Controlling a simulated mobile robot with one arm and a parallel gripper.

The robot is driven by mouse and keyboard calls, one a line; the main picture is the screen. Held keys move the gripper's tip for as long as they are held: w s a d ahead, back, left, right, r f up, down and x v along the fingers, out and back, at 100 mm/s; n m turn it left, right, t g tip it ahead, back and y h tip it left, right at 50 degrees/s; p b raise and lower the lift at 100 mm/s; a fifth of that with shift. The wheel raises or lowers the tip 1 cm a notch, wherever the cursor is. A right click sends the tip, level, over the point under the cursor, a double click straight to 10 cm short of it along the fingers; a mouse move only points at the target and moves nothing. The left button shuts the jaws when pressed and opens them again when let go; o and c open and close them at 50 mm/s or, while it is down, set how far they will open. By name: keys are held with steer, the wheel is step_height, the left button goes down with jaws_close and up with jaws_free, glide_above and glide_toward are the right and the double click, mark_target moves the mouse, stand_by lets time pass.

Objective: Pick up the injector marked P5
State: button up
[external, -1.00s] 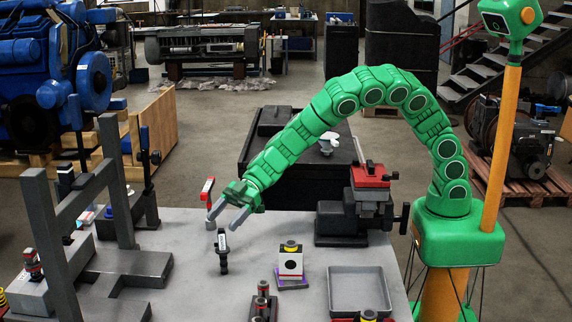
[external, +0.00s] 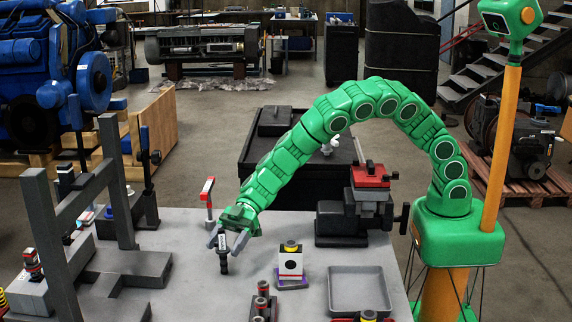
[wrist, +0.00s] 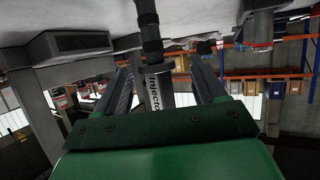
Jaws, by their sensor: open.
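A dark injector (external: 223,254) with a white label stands upright on the grey workbench. In the wrist view the injector (wrist: 155,75) shows its label with text starting "Injecto"; a P5 mark cannot be read. My gripper (external: 229,244) is open, its two grey fingers pointing down on either side of the injector's upper part. In the wrist view the fingers of my gripper (wrist: 165,80) flank the injector, with a gap visible at least on the right side. Whether either finger touches it cannot be told.
A red-handled tool (external: 208,197) stands just behind my gripper. A white box (external: 290,264), a grey tray (external: 358,289) and a vise (external: 352,210) are to the right. Several injector-like parts (external: 263,300) stand at the front. A grey frame (external: 118,190) rises at left.

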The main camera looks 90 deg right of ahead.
mark_target(219, 252)
steer(key=shift+w+a+f, duration=0.25)
steer(key=shift+a+f, duration=0.2)
steer(key=shift+a, duration=0.05)
steer(key=shift+w+a+f, duration=0.25)
steer(key=shift+a+f, duration=0.15)
steer(key=shift+a, duration=0.1)
steer(key=shift+w+a+f, duration=0.15)
steer(key=shift+w+a, duration=0.1)
steer(key=shift+a, duration=0.2)
jaws_close()
